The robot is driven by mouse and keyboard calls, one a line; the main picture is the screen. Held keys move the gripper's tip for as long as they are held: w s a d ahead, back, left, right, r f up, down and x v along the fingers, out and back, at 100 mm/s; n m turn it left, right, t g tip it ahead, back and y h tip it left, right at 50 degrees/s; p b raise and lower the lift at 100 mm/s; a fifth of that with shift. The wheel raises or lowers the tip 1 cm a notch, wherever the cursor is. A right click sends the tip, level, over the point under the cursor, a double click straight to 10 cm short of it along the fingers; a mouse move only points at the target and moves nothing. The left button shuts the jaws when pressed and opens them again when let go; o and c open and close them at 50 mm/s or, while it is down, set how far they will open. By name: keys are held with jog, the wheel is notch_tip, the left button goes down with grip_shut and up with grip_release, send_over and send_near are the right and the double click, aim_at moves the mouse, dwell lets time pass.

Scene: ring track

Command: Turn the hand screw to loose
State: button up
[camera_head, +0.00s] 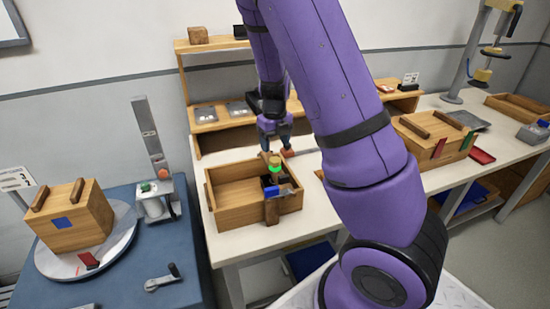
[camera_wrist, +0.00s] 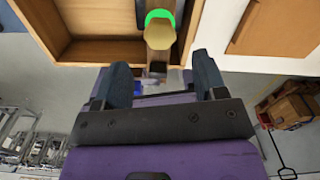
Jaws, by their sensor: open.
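The hand screw (camera_head: 274,161) has a tan wooden knob with a bright green ring below it. It stands upright on a dark clamp at the right side of a wooden open box (camera_head: 232,212). In the wrist view the faceted knob (camera_wrist: 160,36) and its green ring appear at top centre, beyond the fingertips. My gripper (camera_head: 274,142) is just above and behind the knob in the head view. In the wrist view my gripper (camera_wrist: 163,72) is open, with its two dark fingers apart and nothing between them. The clamp's lower part is partly hidden.
A wooden shelf (camera_head: 186,80) stands behind the box. My arm hides the bench's middle. A lidded wooden box (camera_head: 418,142) and a red tray (camera_head: 482,156) are to the right. A blue table (camera_head: 120,285) on the left holds a wooden box (camera_head: 85,228) on a turntable.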

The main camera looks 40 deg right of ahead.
aim_at(275, 159)
notch_tip(275, 159, down, 6)
jog(key=shift+f, duration=0.1)
dwell(0.4)
jog(key=c, duration=0.9)
